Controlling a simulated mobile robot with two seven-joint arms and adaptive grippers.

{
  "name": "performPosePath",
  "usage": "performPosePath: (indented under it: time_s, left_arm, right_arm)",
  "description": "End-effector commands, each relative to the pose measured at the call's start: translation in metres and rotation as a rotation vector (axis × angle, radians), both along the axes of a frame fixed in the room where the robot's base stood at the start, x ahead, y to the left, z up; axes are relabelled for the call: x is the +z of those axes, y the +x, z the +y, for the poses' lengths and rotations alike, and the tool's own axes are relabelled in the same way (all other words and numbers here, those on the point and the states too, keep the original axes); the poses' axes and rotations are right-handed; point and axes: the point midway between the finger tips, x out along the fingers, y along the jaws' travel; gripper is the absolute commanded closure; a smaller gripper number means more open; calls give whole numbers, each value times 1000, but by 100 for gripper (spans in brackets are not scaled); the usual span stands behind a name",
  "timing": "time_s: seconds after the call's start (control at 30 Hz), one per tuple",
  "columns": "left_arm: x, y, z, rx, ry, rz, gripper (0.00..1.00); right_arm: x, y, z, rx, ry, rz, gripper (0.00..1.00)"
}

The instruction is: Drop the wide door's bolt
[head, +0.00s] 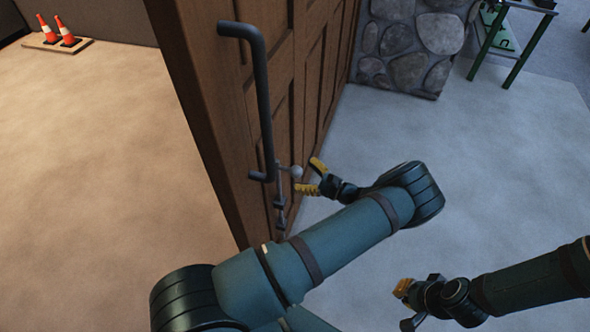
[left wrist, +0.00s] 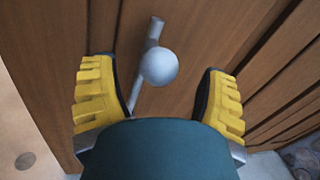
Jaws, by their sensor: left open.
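The wide wooden door (head: 225,120) stands at the left centre of the head view, with a long dark pull handle (head: 262,100) on it. Its bolt (head: 280,205) is a thin grey metal rod mounted upright below the handle's lower end, with a pale round knob (head: 296,171) at its top. My left gripper (head: 315,176) is open at the knob. In the left wrist view, the knob (left wrist: 159,66) and rod (left wrist: 140,75) show between the yellow fingers of my left gripper (left wrist: 158,98), with gaps on both sides. My right gripper (head: 403,305) is low at right, away from the door; its opening is unclear.
A stone wall or pillar (head: 412,45) stands behind the door's far edge. A green-legged table (head: 505,45) is at the back right. Two orange cones (head: 58,32) sit on a board at the far left. The floor (head: 490,150) right of the door is clear.

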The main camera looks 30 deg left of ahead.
Motion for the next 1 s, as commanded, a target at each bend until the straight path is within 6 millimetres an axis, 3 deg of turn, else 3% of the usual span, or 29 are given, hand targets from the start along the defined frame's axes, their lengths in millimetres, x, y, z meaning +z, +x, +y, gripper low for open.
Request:
performPosePath:
  time_s: [0.23,0.6,0.63,0.83,1.0]
  left_arm:
    - [0,-2,29,2,0,1,26]
    - [0,-2,33,1,-1,0,26]
    - [0,-2,33,1,-1,1,29]
    - [0,-2,33,1,-1,1,99]
    - [-2,-2,33,1,-2,1,100]
  right_arm:
    - [1,0,0,0,0,-1,100]
    - [1,1,0,0,0,-1,100]
    - [1,0,0,0,0,-1,100]
    - [1,0,0,0,0,-1,100]
    - [0,0,0,0,0,-1,100]
